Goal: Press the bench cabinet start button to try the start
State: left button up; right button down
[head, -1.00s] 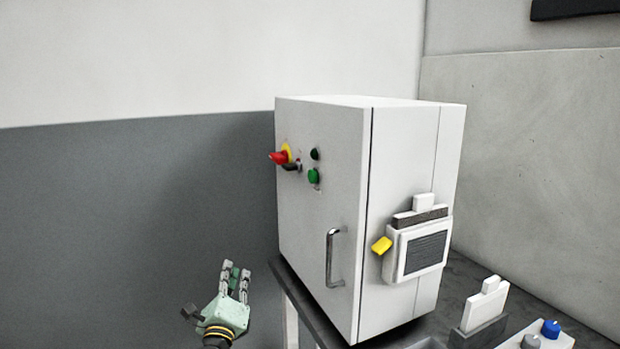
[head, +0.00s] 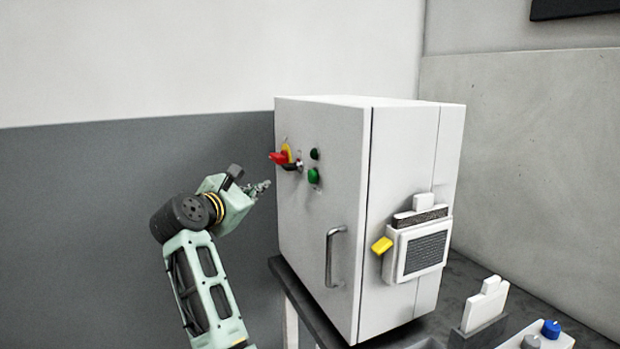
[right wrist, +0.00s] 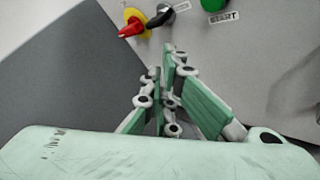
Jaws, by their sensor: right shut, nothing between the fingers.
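The white bench cabinet (head: 322,215) stands on a dark bench top. Its green start button (head: 313,176) is on the left face, below a smaller dark green round fitting (head: 315,154). In the right wrist view the green button (right wrist: 213,4) is cut by the top edge, with a label reading START (right wrist: 224,16) beneath it. My right gripper (head: 265,186) is shut and empty, left of the cabinet's panel and a little lower than the button. In the right wrist view its fingertips (right wrist: 169,48) are below and left of the button, apart from it. My left gripper is not in view.
A red switch handle on a yellow plate (head: 286,153) and a black selector (head: 291,166) sit left of the button. A metal door handle (head: 334,257) stands out below.

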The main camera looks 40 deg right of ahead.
aim_at(312, 176)
jog(key=s+d, duration=0.2)
jog(key=d, duration=0.6)
jog(key=shift+d+p, duration=0.3)
jog(key=shift+p, duration=0.15)
dwell(1.2)
jog(key=shift+s+d, duration=0.15)
jog(key=shift+d, duration=0.25)
jog(key=shift+s+d+b, duration=0.1)
jog(key=shift+d+b, duration=0.2)
jog(key=shift+d, duration=0.15)
dwell(0.6)
jog(key=shift+a, duration=0.85)
jog(key=shift+w+b, duration=0.2)
jog(key=shift+b, duration=0.1)
